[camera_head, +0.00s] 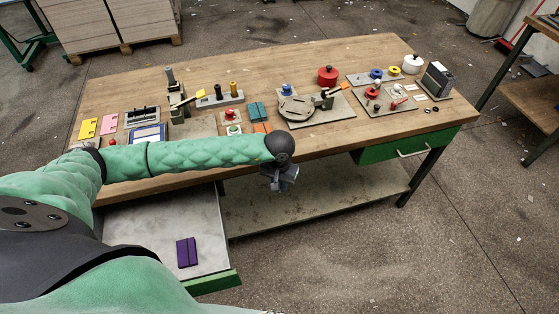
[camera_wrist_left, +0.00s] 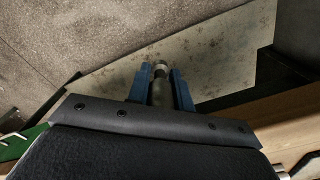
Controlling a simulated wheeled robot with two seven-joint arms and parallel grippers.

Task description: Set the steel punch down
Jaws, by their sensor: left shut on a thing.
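My left gripper (camera_head: 285,183) hangs in front of the workbench's front edge, over the lower shelf, at the end of the green-sleeved arm. In the left wrist view its two blue fingers are shut on the steel punch (camera_wrist_left: 160,84), a slim grey metal rod with a rounded end. The rod lies between the fingers and points away from the wrist. In the head view the punch cannot be made out apart from the gripper. My right gripper is not in view.
The wooden workbench (camera_head: 330,58) carries a grey block with upright tools (camera_head: 220,101), a round fixture (camera_head: 296,107) and a red canister (camera_head: 327,76). An open drawer (camera_head: 160,225) holds a purple item (camera_head: 187,252). The lower shelf (camera_head: 315,203) looks clear.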

